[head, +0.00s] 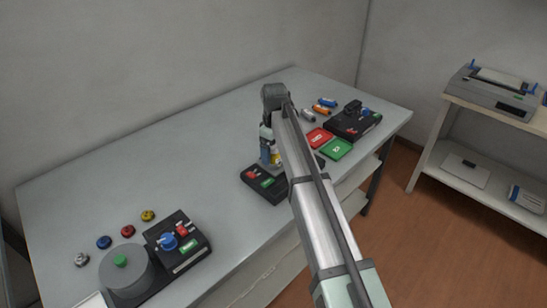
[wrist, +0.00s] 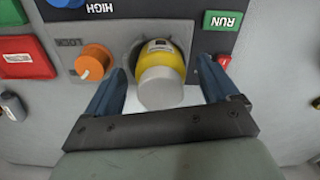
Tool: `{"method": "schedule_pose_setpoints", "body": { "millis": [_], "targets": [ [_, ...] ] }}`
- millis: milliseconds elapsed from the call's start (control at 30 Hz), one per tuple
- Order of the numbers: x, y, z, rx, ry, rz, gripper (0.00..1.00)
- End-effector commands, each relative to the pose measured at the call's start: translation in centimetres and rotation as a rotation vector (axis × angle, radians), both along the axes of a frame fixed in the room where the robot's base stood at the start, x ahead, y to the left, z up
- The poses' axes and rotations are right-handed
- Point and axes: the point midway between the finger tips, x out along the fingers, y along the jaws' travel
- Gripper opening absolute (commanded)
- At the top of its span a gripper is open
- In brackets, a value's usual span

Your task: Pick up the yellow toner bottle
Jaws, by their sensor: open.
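The yellow toner bottle (wrist: 160,58) with a grey cap (wrist: 160,88) sits in a round opening in a grey panel (wrist: 200,70) in the wrist view. My gripper (wrist: 163,82) is open, with one blue finger on each side of the bottle and visible gaps between them. In the head view, a small yellow patch (head: 275,157) shows beside my gripper (head: 268,152); my arm hides much of that area.
An orange knob (wrist: 95,62) marked LOCK is left of the bottle, and a green RUN label (wrist: 222,20) is right. In the head view, a black control box (head: 264,184) is close by. Red (head: 319,138) and green (head: 336,149) pads lie to the right.

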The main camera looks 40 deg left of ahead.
Motion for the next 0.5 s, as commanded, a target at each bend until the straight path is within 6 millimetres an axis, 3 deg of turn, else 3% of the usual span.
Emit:
{"method": "schedule_pose_setpoints", "body": {
  "millis": [200,500],
  "targets": [
    [0.0,0.01,-0.1,0.0,0.0,0.0,0.88],
    [0.0,0.01,-0.08,0.0,0.0,0.0,0.59]
  ]
}}
